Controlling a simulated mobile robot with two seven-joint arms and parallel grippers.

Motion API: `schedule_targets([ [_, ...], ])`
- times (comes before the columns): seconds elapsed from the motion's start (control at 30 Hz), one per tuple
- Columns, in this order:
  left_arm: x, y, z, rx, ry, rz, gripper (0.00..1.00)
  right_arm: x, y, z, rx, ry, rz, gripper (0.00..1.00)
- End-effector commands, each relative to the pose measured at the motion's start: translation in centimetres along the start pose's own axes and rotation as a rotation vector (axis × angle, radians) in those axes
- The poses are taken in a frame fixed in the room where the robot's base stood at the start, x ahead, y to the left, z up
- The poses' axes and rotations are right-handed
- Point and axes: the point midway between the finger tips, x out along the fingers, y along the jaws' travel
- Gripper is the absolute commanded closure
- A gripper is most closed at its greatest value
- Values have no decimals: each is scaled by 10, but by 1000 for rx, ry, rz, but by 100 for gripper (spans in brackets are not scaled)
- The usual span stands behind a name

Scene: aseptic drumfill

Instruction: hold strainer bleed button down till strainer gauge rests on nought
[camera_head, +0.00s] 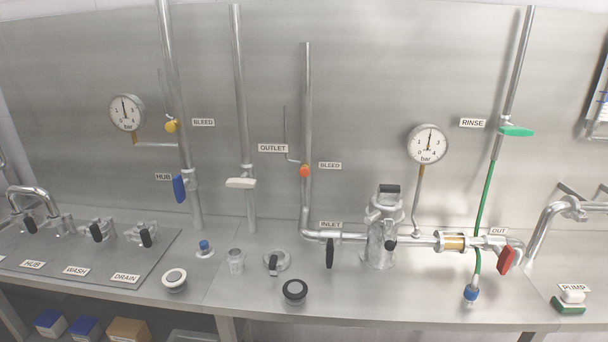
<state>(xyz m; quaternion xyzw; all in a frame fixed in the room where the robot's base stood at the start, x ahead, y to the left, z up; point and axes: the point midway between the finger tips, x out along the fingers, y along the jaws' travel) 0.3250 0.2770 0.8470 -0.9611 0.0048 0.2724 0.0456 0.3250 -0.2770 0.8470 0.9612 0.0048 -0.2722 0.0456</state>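The strainer (381,237) is a steel upright body with a dark top handle, standing on the bench right of centre. A round white gauge marked 0 to 4 bar (428,145) stands on a stem to its upper right. Its needle points nearly straight up, around 2, well off nought. A small orange-red bleed button (305,171) sits on the vertical outlet pipe, beside a BLEED label. A second bleed button, yellow (171,126), is on the left pipe, near another gauge (126,113). Neither of my grippers shows, and nothing touches the buttons.
Black-handled inlet valve (330,253) and red-handled OUT valve (506,260) flank the strainer. A green hose (485,210) hangs at right. A black round knob (295,291), a white one (174,280) and a small steel cup (236,261) stand on the bench.

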Motion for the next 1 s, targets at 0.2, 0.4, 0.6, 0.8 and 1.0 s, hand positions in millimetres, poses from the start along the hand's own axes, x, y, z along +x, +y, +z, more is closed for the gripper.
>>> schedule_targets([
  [0.2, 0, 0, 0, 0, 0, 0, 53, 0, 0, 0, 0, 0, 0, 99],
  [0.4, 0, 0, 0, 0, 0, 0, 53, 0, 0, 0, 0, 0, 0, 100],
  [0.6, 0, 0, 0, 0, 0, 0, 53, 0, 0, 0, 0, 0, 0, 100],
  [0.8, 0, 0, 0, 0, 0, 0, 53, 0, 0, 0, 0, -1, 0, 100],
  [1.0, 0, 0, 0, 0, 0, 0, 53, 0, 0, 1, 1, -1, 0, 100],
])
